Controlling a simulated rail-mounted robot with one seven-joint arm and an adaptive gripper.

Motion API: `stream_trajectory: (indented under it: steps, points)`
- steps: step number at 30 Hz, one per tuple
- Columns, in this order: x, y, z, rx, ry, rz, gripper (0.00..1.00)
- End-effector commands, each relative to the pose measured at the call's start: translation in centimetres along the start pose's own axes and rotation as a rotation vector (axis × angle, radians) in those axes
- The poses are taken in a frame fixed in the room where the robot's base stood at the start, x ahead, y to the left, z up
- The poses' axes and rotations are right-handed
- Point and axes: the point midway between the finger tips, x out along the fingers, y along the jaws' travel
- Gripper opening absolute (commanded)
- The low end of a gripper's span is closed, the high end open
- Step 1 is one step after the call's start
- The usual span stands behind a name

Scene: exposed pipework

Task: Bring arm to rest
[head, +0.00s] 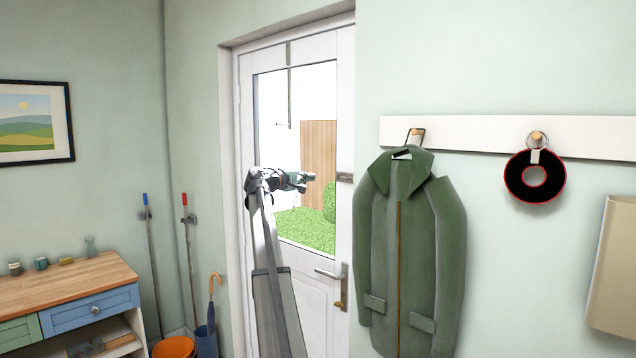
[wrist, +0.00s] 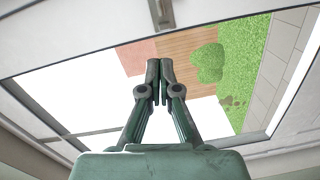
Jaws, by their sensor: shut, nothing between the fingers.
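My gripper (head: 308,177) is in front of the white door's glass pane in the head view, at the end of my raised arm, and points to the right. In the wrist view my gripper (wrist: 160,68) has its two dark fingers together with nothing between them. The window of the door (wrist: 85,100) fills much of the wrist view behind the fingers. I cannot tell how far the fingertips are from the door.
The door (head: 315,285) has a lever handle (head: 330,274) low on its right. A green coat (head: 408,255) and a black ring (head: 535,190) hang from a white peg rail (head: 480,132). A wooden-topped cabinet (head: 65,287) and an orange bucket (head: 174,347) stand at left.

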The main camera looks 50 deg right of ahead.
Motion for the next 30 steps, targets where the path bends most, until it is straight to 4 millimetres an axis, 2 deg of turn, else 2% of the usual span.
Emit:
stream_trajectory:
  steps: [6,23,26,29,30]
  points:
    - [-1.5,0.0,0.0,0.0,0.001,0.0,0.0]
    - [-1.5,-0.3,0.0,0.036,-0.001,-0.016,0.0]
    - [-2.2,-2.4,1.0,0.107,0.01,-0.093,0.0]
    - [-3.3,-7.3,2.6,0.161,0.018,-0.195,0.0]
    - [-3.7,-9.8,3.0,0.173,0.019,-0.235,0.0]
